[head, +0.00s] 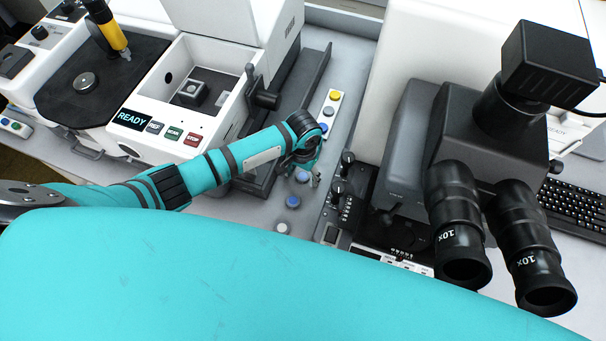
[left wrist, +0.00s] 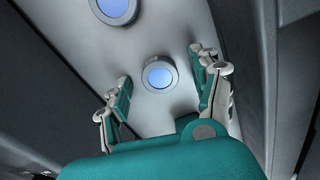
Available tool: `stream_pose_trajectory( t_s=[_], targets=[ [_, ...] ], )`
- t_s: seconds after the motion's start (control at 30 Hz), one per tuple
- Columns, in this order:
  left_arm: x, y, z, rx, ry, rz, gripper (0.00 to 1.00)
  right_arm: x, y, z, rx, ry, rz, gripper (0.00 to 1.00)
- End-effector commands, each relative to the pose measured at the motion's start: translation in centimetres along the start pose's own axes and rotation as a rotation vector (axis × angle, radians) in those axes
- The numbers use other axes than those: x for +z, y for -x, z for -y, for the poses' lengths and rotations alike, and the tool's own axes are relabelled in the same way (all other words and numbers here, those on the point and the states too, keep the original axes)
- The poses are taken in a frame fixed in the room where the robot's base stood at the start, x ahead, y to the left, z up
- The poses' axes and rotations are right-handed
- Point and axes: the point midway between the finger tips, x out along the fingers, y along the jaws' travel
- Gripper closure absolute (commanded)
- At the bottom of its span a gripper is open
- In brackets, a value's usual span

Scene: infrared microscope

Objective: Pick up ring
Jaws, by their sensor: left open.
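A small ring-like round piece with a grey rim and pale blue centre (left wrist: 158,76) sits on the grey surface between my left gripper's fingers in the left wrist view. A second similar round piece (left wrist: 114,8) is beyond it at the top edge. In the head view, blue round pieces (head: 293,201) lie in a line beside and below my left gripper (head: 304,176), with a paler grey one (head: 282,227) nearer me. My left gripper is open and points down over the bench. Its fingers appear apart from the piece; the exact height is hard to tell. My right gripper is not in view.
A black control box with knobs (head: 342,200) and the microscope (head: 450,150) stand close on the right. A white strip with coloured discs (head: 328,112) lies behind the gripper. A white instrument (head: 160,135) and a dark tray (head: 300,85) are on the left.

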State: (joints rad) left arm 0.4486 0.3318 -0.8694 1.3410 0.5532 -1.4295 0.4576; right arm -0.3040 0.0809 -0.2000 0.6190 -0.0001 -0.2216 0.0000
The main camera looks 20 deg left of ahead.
Motion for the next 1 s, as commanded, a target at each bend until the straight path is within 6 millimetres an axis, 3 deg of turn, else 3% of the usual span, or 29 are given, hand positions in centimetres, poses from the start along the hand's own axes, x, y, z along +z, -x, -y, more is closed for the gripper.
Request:
stream_pose_trajectory(
  t_s=[0.07, 0.43, 0.73, 1.0],
  targets=[
    [0.0, 0.0, 0.0, 0.000, 0.000, 0.000, 0.35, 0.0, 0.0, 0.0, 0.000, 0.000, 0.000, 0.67],
    [0.0, 0.0, 0.0, -0.001, 0.000, 0.001, 0.82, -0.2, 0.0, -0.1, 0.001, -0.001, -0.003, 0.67],
    [0.0, 0.6, 0.1, 0.000, 0.000, 0.000, 0.84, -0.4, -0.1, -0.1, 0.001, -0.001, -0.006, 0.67],
    [-0.1, 5.4, 0.0, 0.000, -0.001, -0.005, 0.84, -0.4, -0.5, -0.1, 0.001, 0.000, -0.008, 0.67]
  ],
)
